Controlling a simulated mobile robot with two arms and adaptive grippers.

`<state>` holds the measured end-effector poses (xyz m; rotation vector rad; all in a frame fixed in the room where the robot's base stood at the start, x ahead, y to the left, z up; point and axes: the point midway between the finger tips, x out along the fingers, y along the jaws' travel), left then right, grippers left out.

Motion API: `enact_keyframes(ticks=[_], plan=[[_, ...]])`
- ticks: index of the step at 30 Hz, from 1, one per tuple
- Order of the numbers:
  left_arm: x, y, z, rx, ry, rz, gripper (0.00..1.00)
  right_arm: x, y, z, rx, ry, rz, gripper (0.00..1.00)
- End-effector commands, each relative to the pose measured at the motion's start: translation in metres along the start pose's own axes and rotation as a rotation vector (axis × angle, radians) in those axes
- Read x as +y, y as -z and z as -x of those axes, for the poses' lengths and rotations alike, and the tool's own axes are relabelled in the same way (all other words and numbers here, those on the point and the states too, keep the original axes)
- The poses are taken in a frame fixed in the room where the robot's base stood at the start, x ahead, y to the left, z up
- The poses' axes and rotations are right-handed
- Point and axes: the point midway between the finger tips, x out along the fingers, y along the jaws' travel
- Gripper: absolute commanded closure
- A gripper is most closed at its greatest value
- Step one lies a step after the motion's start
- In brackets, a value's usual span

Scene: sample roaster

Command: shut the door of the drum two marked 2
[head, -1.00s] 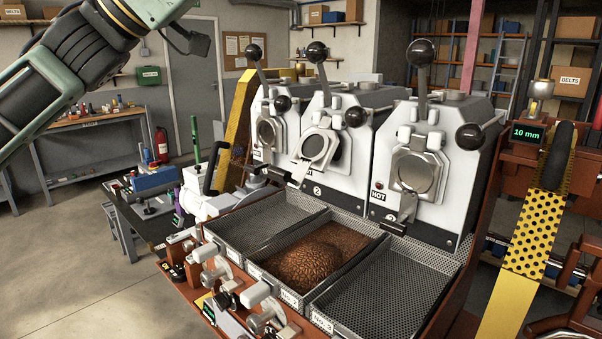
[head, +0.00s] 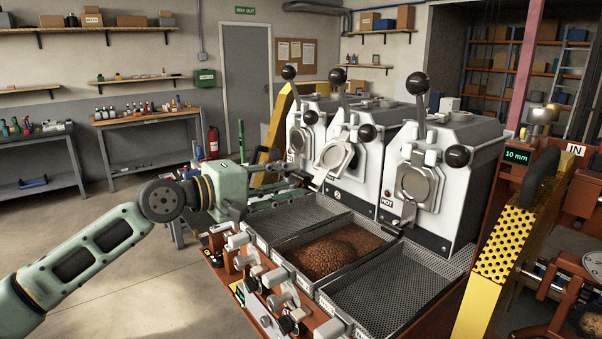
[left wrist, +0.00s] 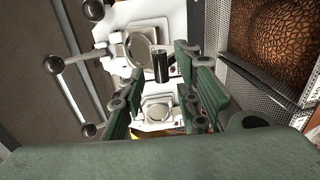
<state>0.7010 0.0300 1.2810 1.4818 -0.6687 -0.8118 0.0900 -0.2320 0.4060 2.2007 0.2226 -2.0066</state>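Drum two (head: 366,178) is the middle white drum, with a small 2 plate low on its front. Its round steel door (head: 333,157) stands ajar, with a dark gap along its right side. The door also shows in the left wrist view (left wrist: 138,48), with a black handle grip (left wrist: 160,68) extending from it. My left gripper (head: 306,184) is low in front of the drums, just left of drum two's door. In the left wrist view its green fingers (left wrist: 160,88) are spread, with the black grip appearing between their tips; contact cannot be told. My right gripper is out of view.
Drum one (head: 299,135) stands left and the HOT-marked drum (head: 428,185) right, both doors appearing shut. Ball-topped levers rise above the drums. Mesh trays lie below; the middle one holds brown beans (head: 325,257). Valves (head: 283,288) line the front edge.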

Motion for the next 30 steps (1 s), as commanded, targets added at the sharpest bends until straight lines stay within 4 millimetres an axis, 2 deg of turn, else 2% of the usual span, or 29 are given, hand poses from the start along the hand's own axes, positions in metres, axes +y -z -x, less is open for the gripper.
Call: enact_keyframes(ticks=[3,9,18,28,30], plan=[[0.004,-0.001,-0.020,-0.001,-0.001,-0.002,0.70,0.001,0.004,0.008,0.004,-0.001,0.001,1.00],[0.002,0.000,-0.039,0.001,-0.002,-0.001,0.70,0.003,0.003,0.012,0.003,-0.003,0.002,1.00],[0.001,0.000,-0.042,0.002,-0.002,-0.002,0.70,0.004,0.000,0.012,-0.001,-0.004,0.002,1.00],[0.002,0.001,-0.042,0.002,-0.003,-0.002,0.98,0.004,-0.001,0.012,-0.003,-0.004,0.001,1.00],[0.002,0.001,-0.042,0.002,-0.003,-0.002,1.00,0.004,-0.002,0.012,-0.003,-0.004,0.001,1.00]])
